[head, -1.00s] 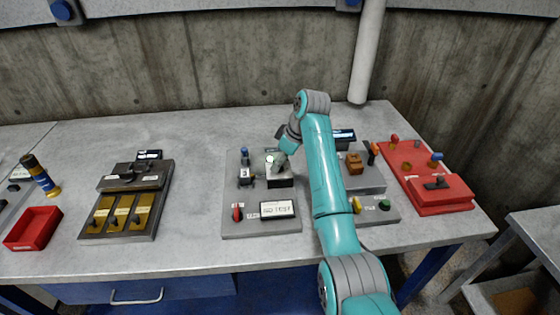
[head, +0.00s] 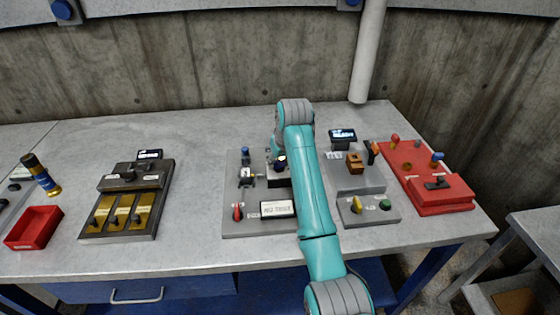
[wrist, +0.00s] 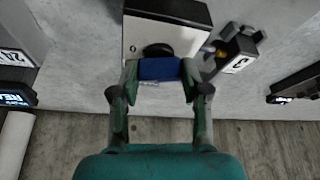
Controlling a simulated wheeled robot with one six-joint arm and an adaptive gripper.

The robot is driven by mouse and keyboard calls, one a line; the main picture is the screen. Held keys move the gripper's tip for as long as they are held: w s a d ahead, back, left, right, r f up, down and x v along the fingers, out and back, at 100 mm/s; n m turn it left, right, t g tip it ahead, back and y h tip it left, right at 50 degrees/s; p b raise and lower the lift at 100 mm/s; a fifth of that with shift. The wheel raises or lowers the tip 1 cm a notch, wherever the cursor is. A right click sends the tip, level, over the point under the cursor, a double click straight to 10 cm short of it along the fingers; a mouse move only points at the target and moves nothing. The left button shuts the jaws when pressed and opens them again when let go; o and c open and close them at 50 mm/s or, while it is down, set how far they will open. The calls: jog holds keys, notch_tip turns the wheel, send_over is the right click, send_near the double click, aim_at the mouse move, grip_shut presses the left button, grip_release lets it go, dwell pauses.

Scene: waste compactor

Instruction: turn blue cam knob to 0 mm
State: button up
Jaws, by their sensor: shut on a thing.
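The blue cam knob (wrist: 160,69) shows in the wrist view as a blue block between my fingers, in front of a dark round base on a white-topped box (wrist: 185,38). My gripper (wrist: 158,72) is shut on it, one finger on each side. In the head view my gripper is mostly hidden by my arm, and a small dark blue spot of the knob (head: 281,162) shows at the box on the middle grey panel (head: 240,214). Any scale or pointer at the knob is too small or hidden to read.
On the same panel are a blue-topped lever (head: 245,155), a red knob (head: 238,212) and a white display (head: 277,209). A raised grey unit with a screen (head: 342,135) stands right of my arm. A red panel (head: 440,192) lies farther right.

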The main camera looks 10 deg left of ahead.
jog(key=shift+m+h, duration=0.6)
jog(key=shift+m, duration=0.9)
jog(key=o, duration=1.1)
jog(key=shift+o, duration=0.2)
jog(key=v, duration=1.2)
jog(key=shift+s, duration=0.2)
jog(key=shift+f, duration=0.1)
